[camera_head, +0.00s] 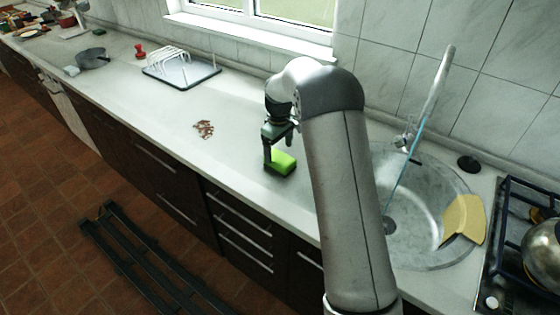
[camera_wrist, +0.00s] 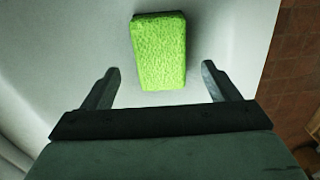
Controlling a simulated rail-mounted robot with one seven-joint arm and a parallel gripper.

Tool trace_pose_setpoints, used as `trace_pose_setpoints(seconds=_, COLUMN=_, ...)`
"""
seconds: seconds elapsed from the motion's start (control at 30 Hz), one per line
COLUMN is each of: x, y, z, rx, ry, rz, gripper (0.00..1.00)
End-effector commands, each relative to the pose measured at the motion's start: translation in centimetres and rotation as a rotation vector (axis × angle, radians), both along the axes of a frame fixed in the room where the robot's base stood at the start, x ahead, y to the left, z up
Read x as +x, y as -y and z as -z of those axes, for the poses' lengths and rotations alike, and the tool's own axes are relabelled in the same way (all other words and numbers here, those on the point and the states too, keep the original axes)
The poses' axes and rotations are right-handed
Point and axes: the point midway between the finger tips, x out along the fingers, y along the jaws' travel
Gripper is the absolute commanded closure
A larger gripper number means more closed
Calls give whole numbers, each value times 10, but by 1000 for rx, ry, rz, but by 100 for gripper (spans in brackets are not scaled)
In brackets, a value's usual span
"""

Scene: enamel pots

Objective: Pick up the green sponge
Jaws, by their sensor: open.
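The green sponge (camera_head: 282,162) lies on the white counter, near its front edge and left of the sink. In the wrist view the bright green sponge (camera_wrist: 159,52) lies ahead of the fingertips, roughly centred between their lines. My gripper (camera_head: 272,158) is beside the sponge in the head view, with a finger close to its left end. In the wrist view my gripper (camera_wrist: 160,72) is open and empty, with one finger on each side and a gap to the sponge. Whether the fingertips are above the counter or touching it is hard to tell.
A round sink (camera_head: 430,215) with a yellow cloth (camera_head: 464,218) on its rim is at the right, beside a stove. A small brown pile (camera_head: 204,129) and a dish rack (camera_head: 181,70) are further left on the counter (camera_head: 150,110). The counter around the sponge is clear.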

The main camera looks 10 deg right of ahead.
Motion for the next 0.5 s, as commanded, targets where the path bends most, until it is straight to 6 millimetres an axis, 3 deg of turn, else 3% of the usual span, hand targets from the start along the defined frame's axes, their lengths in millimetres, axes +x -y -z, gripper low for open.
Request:
trace_pose_setpoints(seconds=0.33, x=-5, y=3, z=43, rx=-1, ry=-4, rz=0, gripper=18)
trace_pose_setpoints(seconds=0.5, x=-5, y=3, z=52, rx=-1, ry=-1, rz=0, gripper=18)
